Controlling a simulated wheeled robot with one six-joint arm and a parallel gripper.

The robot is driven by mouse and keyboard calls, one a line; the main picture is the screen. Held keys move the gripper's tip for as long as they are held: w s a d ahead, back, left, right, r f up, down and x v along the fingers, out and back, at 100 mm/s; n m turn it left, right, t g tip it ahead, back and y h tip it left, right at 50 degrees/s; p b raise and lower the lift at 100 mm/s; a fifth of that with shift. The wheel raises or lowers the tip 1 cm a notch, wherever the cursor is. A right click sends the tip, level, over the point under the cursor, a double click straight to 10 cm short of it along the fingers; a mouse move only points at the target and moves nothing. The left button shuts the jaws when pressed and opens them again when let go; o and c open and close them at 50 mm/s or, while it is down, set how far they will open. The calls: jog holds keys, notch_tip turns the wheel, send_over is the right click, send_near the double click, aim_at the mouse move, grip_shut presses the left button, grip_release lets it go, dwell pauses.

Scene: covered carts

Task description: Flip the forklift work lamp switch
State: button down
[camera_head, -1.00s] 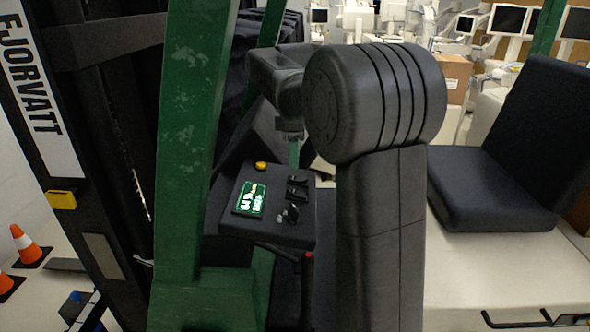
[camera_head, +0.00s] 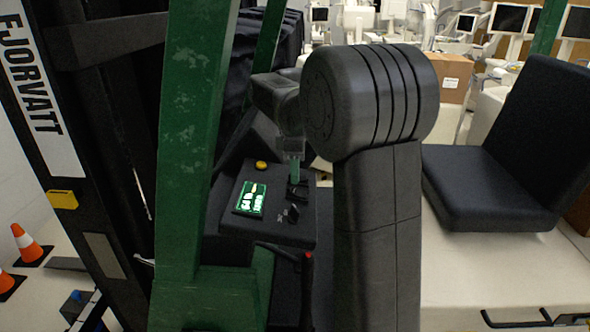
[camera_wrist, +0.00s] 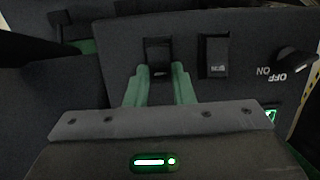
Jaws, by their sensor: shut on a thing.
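The control panel (camera_head: 270,228) of the forklift carries a row of black controls. In the wrist view a black rocker switch (camera_wrist: 158,52) stands between the green fingers of my gripper (camera_wrist: 160,72), which is shut on its near end. A second black rocker switch (camera_wrist: 216,56) with a small marking is just right of it, clear of the fingers. A black rotary knob (camera_wrist: 296,60) marked ON and OFF is farther right. In the head view my gripper (camera_head: 294,180) points down at the panel's far right part. I cannot read which rocker is the lamp's.
A lit green display (camera_head: 250,198) and a yellow button (camera_head: 261,165) are on the panel. A green post (camera_head: 188,150) rises at left. A black seat (camera_head: 500,160) stands at right. A red-tipped lever (camera_head: 308,256) is below the panel.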

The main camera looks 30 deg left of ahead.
jog(key=shift+w+d+r+g+y, duration=0.1)
jog(key=shift+w+d+g+y, duration=0.2)
jog(key=shift+y, duration=0.4)
jog(key=shift+d+g+y, duration=0.25)
jog(key=shift+g+y, duration=0.45)
jog(key=shift+y, duration=0.4)
jog(key=c, duration=1.2)
grip_release()
jog(key=shift+c, duration=0.2)
jog(key=b+v, duration=0.1)
jog(key=v, duration=1.2)
jog(key=shift+r, duration=0.35)
